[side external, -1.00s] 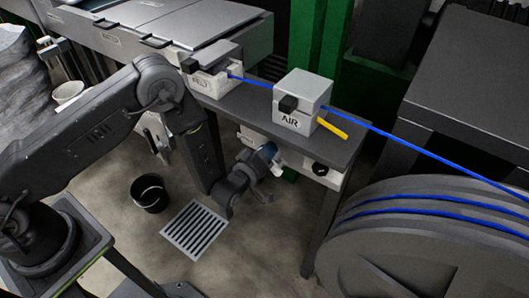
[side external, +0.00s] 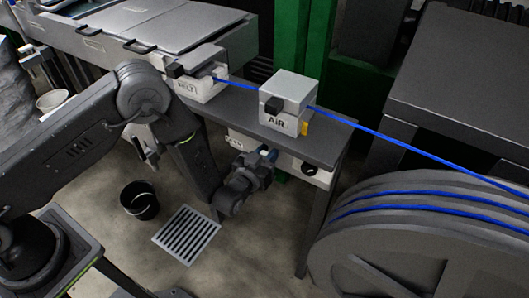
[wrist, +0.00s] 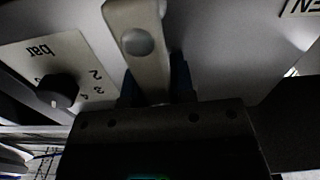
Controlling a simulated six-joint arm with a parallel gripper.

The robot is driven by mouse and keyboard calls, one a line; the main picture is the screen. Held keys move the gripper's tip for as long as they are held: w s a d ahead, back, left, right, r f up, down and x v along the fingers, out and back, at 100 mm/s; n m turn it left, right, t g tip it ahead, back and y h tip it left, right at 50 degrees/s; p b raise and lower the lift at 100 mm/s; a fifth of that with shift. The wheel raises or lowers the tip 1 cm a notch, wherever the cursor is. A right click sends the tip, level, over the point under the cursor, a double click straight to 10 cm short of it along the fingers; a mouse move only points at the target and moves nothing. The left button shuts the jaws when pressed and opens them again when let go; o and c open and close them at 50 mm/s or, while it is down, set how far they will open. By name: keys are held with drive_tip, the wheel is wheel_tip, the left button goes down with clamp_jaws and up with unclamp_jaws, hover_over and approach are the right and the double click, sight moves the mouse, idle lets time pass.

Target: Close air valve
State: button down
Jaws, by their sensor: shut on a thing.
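The light grey valve lever (wrist: 138,45), with a round bolt head, stands between the blue fingertips in the wrist view. My gripper (wrist: 157,88) is shut on it. In the side view my gripper (side external: 266,155) is under the bench at the white valve housing (side external: 300,166); the lever itself is hidden there. A label ending in "EN" (wrist: 299,8) shows upside down at the top right of the wrist view. The white AIR box (side external: 290,97) sits on the bench above, with a small yellow part (side external: 304,128) at its lower right.
A black knob (wrist: 57,91) on a plate marked "bar" is left of the lever; the knob also shows in the side view (side external: 310,169). The bench top (side external: 325,142) is above my gripper. A blue cable (side external: 400,146) runs to a large reel (side external: 420,250). A bucket (side external: 139,203) and floor grate (side external: 187,236) are below.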

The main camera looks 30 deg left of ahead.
drive_tip(key=shift+d+m, duration=0.2)
drive_tip(key=shift+m, duration=0.2)
drive_tip(key=c, duration=1)
unclamp_jaws()
drive_tip(key=shift+o, duration=0.2)
drive_tip(key=s, duration=1.4)
drive_tip(key=shift+w, duration=0.1)
